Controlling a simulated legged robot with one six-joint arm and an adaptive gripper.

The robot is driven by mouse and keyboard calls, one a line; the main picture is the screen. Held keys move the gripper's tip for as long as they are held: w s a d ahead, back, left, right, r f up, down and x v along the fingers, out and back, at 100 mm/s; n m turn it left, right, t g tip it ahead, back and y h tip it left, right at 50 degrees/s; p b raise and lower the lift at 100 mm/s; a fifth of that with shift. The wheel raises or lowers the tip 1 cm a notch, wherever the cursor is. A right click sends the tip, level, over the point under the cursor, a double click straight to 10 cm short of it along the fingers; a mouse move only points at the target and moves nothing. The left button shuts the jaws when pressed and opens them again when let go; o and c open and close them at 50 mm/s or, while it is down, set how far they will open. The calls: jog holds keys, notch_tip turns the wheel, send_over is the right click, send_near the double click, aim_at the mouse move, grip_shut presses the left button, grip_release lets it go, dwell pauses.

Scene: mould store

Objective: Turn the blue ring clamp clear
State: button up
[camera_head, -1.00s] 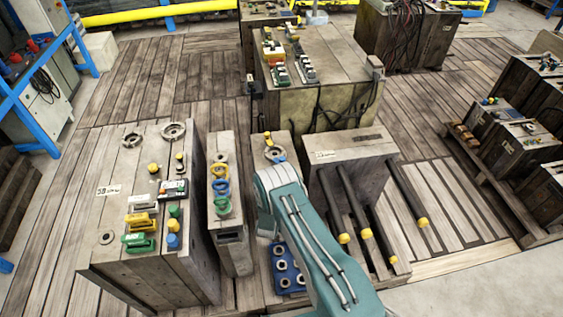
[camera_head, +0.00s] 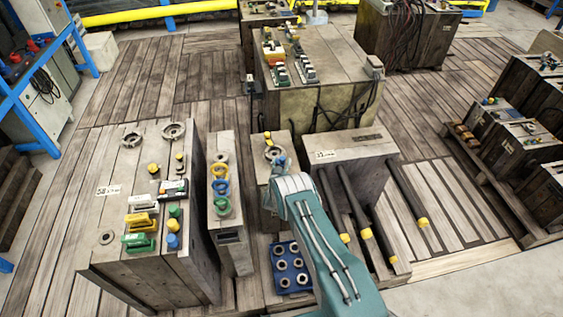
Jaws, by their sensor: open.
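A blue ring clamp (camera_head: 221,187) sits on the top face of a narrow wooden-looking block (camera_head: 229,240) left of centre. It lies in a row between a yellow ring (camera_head: 220,171) and a green ring (camera_head: 223,206). My teal arm reaches up from the bottom right to a block just right of this row. The arm is apart from the blue ring in the picture. I cannot make out my gripper's fingers; the arm's end hides that area. A small blue-grey part (camera_head: 281,163) shows just beyond the arm's end; I cannot tell what it is.
A wide block (camera_head: 115,215) with coloured clamps stands to the left. A blue tray (camera_head: 279,266) with several round holes lies beside my arm. Dark bars with yellow ends (camera_head: 422,222) jut from the block at right. Plank floor is open at far left.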

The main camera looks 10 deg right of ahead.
jog(key=shift+c, duration=0.3)
grip_shut()
jog(key=shift+y, duration=0.3)
jog(key=n+y, duration=0.1)
jog(key=y, duration=0.1)
jog(key=n+y, duration=0.2)
jog(key=n+t+y, duration=0.1)
jog(key=shift+d+y, duration=0.4)
jog(key=shift+d+r+n+g+y, duration=0.1)
jog(key=shift+n+g+y, duration=0.2)
jog(key=shift+n+y, duration=1.6)
jog(key=shift+y, duration=0.6)
